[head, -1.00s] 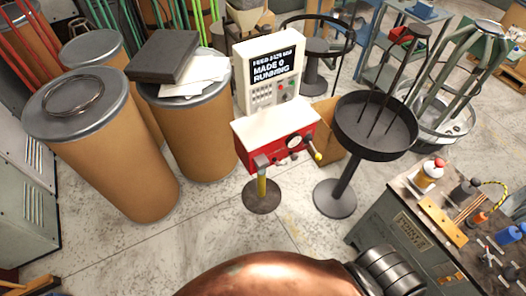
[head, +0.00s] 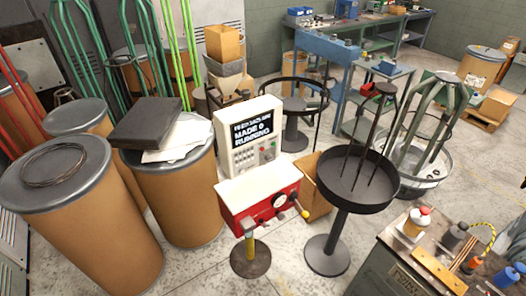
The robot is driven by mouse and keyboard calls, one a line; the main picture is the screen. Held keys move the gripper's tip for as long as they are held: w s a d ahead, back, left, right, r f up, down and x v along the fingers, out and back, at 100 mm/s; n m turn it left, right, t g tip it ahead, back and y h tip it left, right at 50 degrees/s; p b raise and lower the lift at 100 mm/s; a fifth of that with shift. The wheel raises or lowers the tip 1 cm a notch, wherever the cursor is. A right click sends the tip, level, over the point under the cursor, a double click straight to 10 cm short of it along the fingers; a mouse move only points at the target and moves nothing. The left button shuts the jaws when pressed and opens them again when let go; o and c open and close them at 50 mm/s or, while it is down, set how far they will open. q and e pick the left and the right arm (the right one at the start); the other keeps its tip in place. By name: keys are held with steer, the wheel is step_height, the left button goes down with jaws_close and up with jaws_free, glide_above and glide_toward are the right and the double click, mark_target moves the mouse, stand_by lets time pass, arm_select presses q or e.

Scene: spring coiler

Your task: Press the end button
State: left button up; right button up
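The spring coiler stands in the middle of the head view. Its white control panel (head: 226,153) has a dark screen (head: 257,135) on which I read "MADE 0" and "RUNNING"; the top line is too small to read surely. Below the screen are a keypad and small coloured buttons (head: 268,153). I cannot tell which is the end button. Under the panel is a red housing (head: 240,219) with a white top, a round dial (head: 279,200) and a yellow-knobbed lever (head: 305,214). Neither of my grippers is in view.
A black round pan on a stand (head: 326,254) is right of the coiler. Fibre drums (head: 90,235) crowd the left, one bearing a dark box (head: 146,121) and papers. A grey workbench (head: 385,272) with bottles is at lower right. Bare floor shows in front.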

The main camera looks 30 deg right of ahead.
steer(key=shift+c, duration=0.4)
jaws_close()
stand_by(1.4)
